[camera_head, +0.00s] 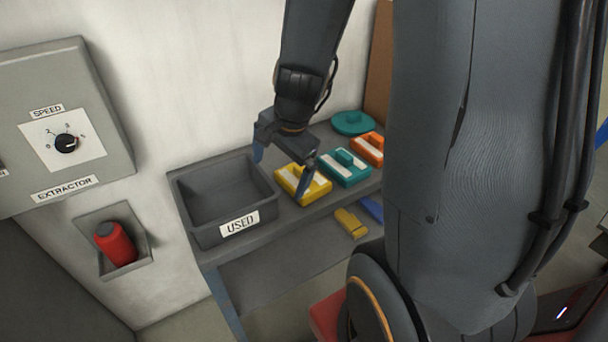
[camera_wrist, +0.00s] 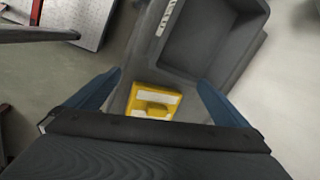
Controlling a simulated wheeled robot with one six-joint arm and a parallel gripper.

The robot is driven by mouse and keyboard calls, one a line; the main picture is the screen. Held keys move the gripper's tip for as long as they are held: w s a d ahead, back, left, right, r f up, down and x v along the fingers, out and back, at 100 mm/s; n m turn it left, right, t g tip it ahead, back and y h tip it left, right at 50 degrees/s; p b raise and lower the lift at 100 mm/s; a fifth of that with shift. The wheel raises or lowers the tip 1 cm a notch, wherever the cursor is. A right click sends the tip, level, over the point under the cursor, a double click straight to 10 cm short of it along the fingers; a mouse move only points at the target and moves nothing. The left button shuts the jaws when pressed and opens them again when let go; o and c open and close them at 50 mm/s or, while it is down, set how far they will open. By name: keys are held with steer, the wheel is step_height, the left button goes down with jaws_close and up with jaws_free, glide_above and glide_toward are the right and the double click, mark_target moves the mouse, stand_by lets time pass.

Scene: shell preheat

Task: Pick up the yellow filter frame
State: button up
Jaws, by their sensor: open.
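The yellow filter frame (camera_head: 296,183) lies on the grey shelf, just right of the USED bin. It has white panels and a raised yellow grip in the middle. My gripper (camera_head: 283,176) is open and empty above it, with one blue finger on the bin side and the other near the frame's front right. In the wrist view the yellow filter frame (camera_wrist: 153,102) shows between the two spread blue fingers of my gripper (camera_wrist: 160,92), its lower part cut off by the gripper body. I cannot tell the exact height gap.
The grey USED bin (camera_head: 182,205) stands close left of the frame. A teal frame (camera_head: 345,168), an orange frame (camera_head: 367,148) and a round teal piece (camera_head: 353,122) sit to the right. A yellow block (camera_head: 350,223) and a blue one (camera_head: 372,208) lie lower down.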

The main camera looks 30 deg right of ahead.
steer(key=w+d+f+m, duration=0.1)
steer(key=d+m, duration=0.2)
steer(key=m, duration=0.3)
steer(key=w+d+f+m+t, duration=0.1)
steer(key=w+d+f+m, duration=0.1)
steer(key=d+m, duration=0.2)
steer(key=w+d+f+m, duration=0.1)
steer(key=d+m, duration=0.3)
steer(key=m, duration=0.5)
steer(key=shift+w+d+f+m, duration=0.2)
steer(key=shift+w+f+m, duration=0.15)
steer(key=shift+w, duration=0.35)
steer(key=shift+w+d+f+m, duration=0.1)
steer(key=shift+d+f+m, duration=0.1)
steer(key=shift+f+m, duration=0.1)
steer(key=shift+w+f+b, duration=0.15)
steer(key=shift+f+b, duration=0.2)
steer(key=shift+t, duration=0.3)
steer(key=b+x, duration=0.3)
steer(key=x, duration=0.4)
steer(key=shift+w+r, duration=0.1)
steer(key=shift+w, duration=0.05)
steer(key=shift+r, duration=0.1)
steer(key=c, duration=1.2)
